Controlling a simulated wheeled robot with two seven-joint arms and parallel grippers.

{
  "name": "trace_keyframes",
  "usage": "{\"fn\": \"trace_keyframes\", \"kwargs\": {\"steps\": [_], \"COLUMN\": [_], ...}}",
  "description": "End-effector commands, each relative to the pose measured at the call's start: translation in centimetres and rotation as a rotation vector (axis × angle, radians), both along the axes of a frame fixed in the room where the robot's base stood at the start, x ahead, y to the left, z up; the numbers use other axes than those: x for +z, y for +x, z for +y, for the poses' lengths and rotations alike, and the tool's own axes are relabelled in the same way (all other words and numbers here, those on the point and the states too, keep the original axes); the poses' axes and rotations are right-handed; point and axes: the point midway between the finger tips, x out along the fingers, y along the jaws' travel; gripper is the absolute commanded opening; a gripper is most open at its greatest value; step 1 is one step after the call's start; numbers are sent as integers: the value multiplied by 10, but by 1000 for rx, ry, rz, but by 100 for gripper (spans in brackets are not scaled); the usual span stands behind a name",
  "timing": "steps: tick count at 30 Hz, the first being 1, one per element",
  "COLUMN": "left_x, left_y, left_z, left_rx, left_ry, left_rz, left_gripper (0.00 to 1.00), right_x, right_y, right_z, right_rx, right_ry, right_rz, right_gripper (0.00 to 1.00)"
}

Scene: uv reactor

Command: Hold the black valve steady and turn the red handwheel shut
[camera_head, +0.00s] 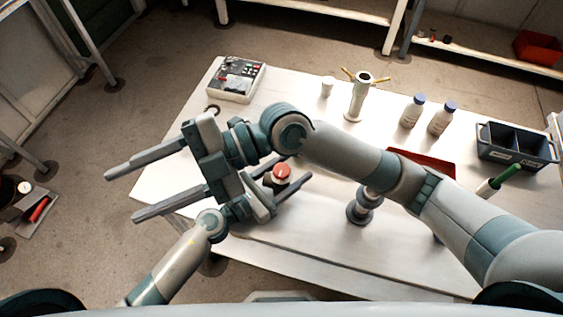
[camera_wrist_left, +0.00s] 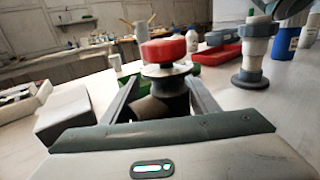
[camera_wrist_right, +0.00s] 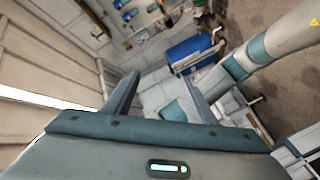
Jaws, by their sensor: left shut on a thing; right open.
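The red handwheel (camera_head: 281,171) sits on top of the black valve on the white table, left of its middle. In the left wrist view the red handwheel (camera_wrist_left: 164,49) stands above a metal collar and the black valve body (camera_wrist_left: 168,96). My left gripper (camera_head: 292,170) is shut on the black valve, with a finger on each side of the body below the handwheel. In the head view the grippers hide most of the valve body. My right gripper (camera_head: 121,197) is open and empty, left of the handwheel and above the table's left edge, its fingers pointing left.
A control box (camera_head: 236,79) stands at the back left of the table (camera_head: 300,92). A brass-armed stand (camera_head: 358,100), two blue-capped bottles (camera_head: 412,111) and a dark divided tray (camera_head: 517,146) stand farther right. A grey flanged fitting (camera_head: 362,207) stands right of the valve, under my right arm.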

Motion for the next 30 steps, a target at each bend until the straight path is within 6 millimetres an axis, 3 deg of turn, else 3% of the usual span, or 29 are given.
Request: {"fn": "trace_keyframes", "kwargs": {"steps": [8, 15, 24, 30], "left_x": [0, 0, 0, -1], "left_y": [0, 0, 0, 0], "left_z": [0, 0, 0, 0], "left_rx": [0, 1, 1, 1], "left_ry": [0, 0, 1, 1], "left_rz": [0, 0, 1, 1], "left_gripper": [24, 24, 24, 24], "right_x": [-54, -80, -70, -59], "right_y": [17, 62, 126, 144], "right_z": [-41, -102, -183, -208], "right_rx": [137, 178, 143, 120], "right_ry": [-402, -773, -1177, -1299], "right_rz": [-248, -442, -622, -666], "right_gripper": [51, 51, 51, 51]}}
